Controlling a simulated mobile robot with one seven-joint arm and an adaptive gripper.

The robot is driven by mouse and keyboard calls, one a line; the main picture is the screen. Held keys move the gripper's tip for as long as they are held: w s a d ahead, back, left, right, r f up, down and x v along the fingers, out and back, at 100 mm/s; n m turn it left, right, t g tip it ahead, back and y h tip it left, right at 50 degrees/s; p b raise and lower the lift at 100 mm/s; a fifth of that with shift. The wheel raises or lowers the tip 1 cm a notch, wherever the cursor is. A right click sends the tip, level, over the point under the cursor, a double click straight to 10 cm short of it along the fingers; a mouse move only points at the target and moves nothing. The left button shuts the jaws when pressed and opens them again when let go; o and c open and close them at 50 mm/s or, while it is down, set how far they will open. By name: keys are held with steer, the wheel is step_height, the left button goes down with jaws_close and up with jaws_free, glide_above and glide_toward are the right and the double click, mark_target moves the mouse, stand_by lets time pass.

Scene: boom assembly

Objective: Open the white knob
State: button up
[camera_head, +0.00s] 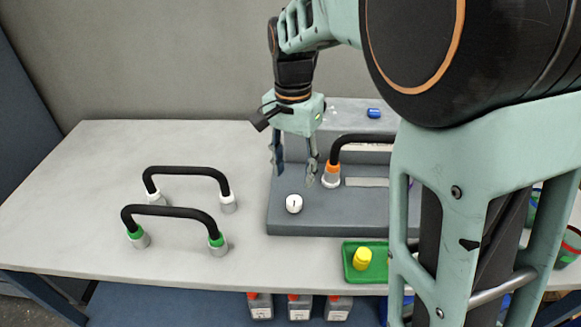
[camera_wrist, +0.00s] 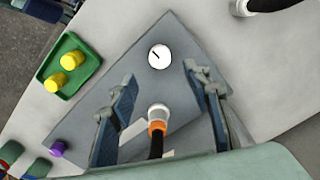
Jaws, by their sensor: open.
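The white knob (camera_head: 294,204) is round and sits on the front left part of the grey stepped block (camera_head: 340,222). In the wrist view the knob (camera_wrist: 159,57) shows a short black mark on its face and lies beyond the fingertips. My gripper (camera_head: 294,175) is open and empty above the block, just behind and above the knob in the head view. In the wrist view its two blue-grey fingers (camera_wrist: 160,75) are spread wide. The knob is not touched by either finger. My arm hides the block's right side in the head view.
A black hose with an orange-collared end (camera_head: 331,174) stands on the block close to my right finger. Two black handle-shaped hoses (camera_head: 188,172) (camera_head: 172,211) stand on the table at left. A green tray (camera_head: 349,262) with yellow parts lies in front of the block.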

mark_target(294, 200)
step_height(294, 200, down, 9)
steer(key=shift+d+r+b, duration=0.1)
steer(key=shift+b, duration=0.2)
steer(key=shift+c, duration=0.6)
steer(key=c, duration=1)
